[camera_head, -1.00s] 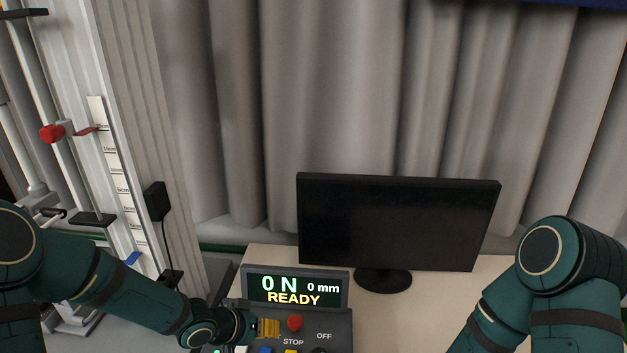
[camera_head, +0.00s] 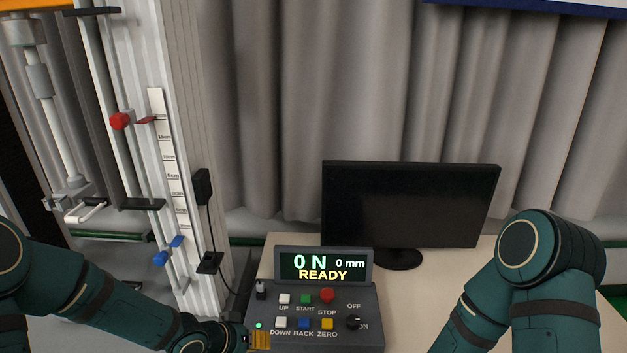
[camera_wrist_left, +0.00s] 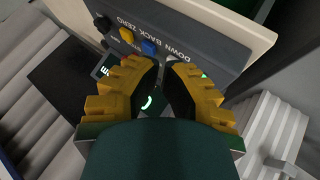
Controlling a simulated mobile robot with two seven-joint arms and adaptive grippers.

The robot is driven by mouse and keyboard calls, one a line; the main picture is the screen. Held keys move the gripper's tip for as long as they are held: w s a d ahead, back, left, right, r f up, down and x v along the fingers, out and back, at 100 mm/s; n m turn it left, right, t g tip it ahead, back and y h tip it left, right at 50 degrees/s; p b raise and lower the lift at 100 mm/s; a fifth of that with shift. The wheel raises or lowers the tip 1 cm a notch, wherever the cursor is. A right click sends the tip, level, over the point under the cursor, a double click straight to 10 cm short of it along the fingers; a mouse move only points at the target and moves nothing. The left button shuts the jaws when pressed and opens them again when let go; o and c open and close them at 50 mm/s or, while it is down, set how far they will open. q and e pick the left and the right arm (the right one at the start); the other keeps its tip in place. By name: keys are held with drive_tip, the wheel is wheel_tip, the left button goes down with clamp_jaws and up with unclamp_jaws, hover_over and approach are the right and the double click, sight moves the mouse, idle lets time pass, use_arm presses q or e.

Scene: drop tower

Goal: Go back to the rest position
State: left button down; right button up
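My left gripper (camera_head: 259,341) has yellow fingers and is at the bottom of the head view, by the front left edge of the grey control console (camera_head: 368,330). The left wrist view shows the two yellow fingers (camera_wrist_left: 163,68) converging to a narrow gap at the tips. Nothing is seen held, and I cannot tell whether they are shut. Beyond them are the console's buttons, including the blue BACK button (camera_wrist_left: 149,47). My right arm bends at the right of the head view; its gripper is below the frame.
The console screen (camera_head: 323,267) reads 0 N, 0 mm, READY. A black monitor (camera_head: 410,205) stands behind it on the pale table (camera_head: 478,262). The drop tower with its ruler (camera_head: 168,160) and red knob (camera_head: 120,121) rises at the left. Grey curtains (camera_head: 400,80) close the back.

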use_arm(q)
drive_tip(key=s+d+f+n+g+y, duration=0.2)
drive_tip(key=s+d+f+g+y, duration=0.1)
drive_tip(key=s+f, duration=0.8)
drive_tip(key=s+g, duration=0.1)
drive_tip(key=s, duration=0.2)
drive_tip(key=shift+f, duration=0.3)
use_arm(e)
drive_tip(key=shift+w+d+f, duration=0.15)
drive_tip(key=shift+w+d, duration=0.1)
idle(1.6)
